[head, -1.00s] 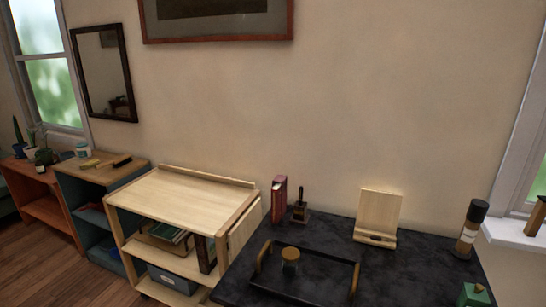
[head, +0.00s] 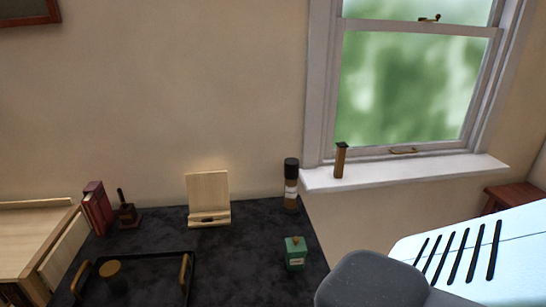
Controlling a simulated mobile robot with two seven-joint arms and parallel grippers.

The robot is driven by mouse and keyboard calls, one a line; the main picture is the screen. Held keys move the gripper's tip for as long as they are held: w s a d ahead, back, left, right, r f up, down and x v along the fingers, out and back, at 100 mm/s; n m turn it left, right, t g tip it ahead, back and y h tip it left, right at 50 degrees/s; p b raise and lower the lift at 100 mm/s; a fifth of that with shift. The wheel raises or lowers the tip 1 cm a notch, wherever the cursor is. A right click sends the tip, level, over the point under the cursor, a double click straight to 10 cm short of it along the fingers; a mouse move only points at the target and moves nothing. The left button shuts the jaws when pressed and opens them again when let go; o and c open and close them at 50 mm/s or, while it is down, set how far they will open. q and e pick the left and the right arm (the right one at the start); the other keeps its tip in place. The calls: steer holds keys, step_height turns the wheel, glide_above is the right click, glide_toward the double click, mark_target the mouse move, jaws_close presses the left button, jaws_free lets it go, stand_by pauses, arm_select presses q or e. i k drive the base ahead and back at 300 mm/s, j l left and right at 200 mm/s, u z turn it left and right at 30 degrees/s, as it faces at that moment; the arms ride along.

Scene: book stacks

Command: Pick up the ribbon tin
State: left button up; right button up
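A small green container (head: 295,256) with a pale label and a small knob on top stands upright near the right edge of the dark tabletop. A short round jar (head: 117,284) with a brown lid stands on the black tray at the lower left of the head view. I cannot tell for sure from the labels which of these is the ribbon tin. Neither of my grippers is in view. A white and grey part of my own body fills the lower right corner, apart from the green container in the picture.
The dark tabletop (head: 255,222) also holds a black tray (head: 150,256) with brass handles, red books (head: 97,208), a wooden stand (head: 208,197) and a dark-capped cylinder (head: 291,186). A brown cylinder (head: 340,161) stands on the white windowsill. A red-brown stool (head: 512,195) is at right.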

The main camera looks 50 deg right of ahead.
mark_target(295, 263)
steer(key=k+l, duration=0.1)
steer(key=l, duration=1)
steer(key=k+l, duration=0.15)
steer(key=l, duration=0.4)
steer(key=k+l, duration=0.1)
steer(key=l, duration=1)
steer(key=k, duration=0.05)
